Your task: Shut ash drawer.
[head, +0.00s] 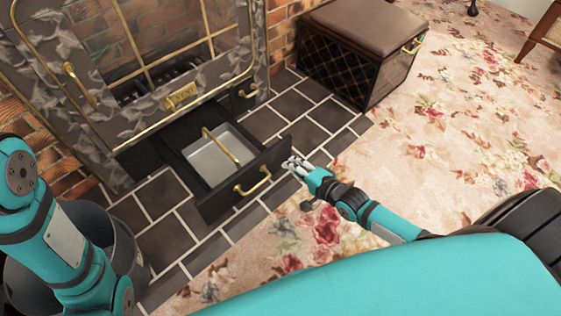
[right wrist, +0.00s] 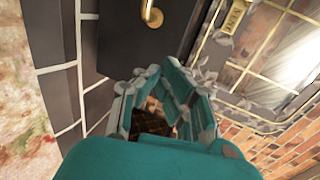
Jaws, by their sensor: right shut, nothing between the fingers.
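The ash drawer (head: 225,197) is pulled out from under the fireplace, its black front standing away from the surround. Its brass handle (head: 253,183) is on the front. A grey metal ash pan (head: 206,165) with a brass bar handle sits inside. My right gripper (head: 292,164) is shut and empty, close to the right end of the drawer front; I cannot tell whether it touches. In the right wrist view, the gripper fingers (right wrist: 160,92) are near a dark panel (right wrist: 135,45) with a brass handle. My left arm shows at the left; its gripper is out of view.
The fireplace (head: 170,45) with brass-trimmed glass doors rises above the drawer. A black chest with a brown padded top (head: 365,25) stands to the right. A dark bucket (head: 125,250) stands at lower left. Dark tiles and floral carpet (head: 460,120) cover the floor.

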